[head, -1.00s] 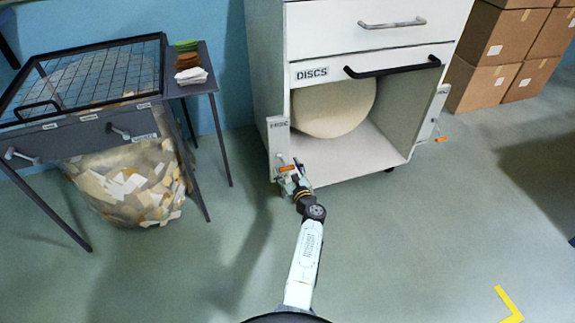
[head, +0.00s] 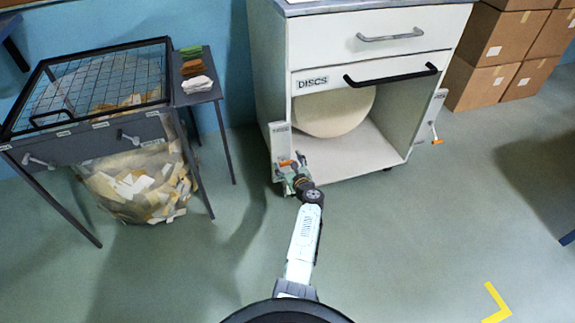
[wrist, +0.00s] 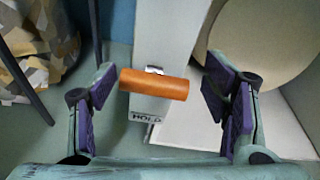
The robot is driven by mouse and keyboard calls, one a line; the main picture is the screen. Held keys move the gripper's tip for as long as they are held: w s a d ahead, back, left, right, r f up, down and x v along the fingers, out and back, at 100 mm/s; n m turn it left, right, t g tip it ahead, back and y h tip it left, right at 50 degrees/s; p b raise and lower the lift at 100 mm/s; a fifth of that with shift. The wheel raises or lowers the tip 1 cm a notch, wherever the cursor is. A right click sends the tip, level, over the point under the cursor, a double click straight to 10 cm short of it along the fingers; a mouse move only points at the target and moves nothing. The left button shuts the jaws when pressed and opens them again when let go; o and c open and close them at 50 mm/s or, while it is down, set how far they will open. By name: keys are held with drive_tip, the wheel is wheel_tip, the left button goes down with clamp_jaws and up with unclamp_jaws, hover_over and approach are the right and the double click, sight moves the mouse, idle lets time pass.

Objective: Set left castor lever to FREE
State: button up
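The left castor lever's orange handle (wrist: 153,83) lies crosswise in front of a white upright plate (wrist: 165,40) in the wrist view. A HOLD label (wrist: 146,117) shows on the plate just below the handle. In the head view the handle (head: 285,163) is a small orange patch at the cabinet's lower left front, partly hidden by my gripper. My gripper (wrist: 160,79) is open, with one purple-padded finger on each side of the handle and visible gaps at both ends. The FREE marking cannot be read.
The white cabinet (head: 266,90) has a DISCS drawer with a black handle (head: 392,75) above an open bay holding a round disc (head: 335,112). The right castor lever (head: 436,141) is at its right side. A dark table (head: 75,140) with a scrap-filled bag (head: 140,185) stands left. Floor in front is clear.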

drive_tip(key=shift+o, duration=1.2)
drive_tip(key=shift+d, duration=0.2)
drive_tip(key=shift+a+f, duration=0.1)
drive_tip(key=shift+s, duration=0.15)
drive_tip(key=v, duration=1.2)
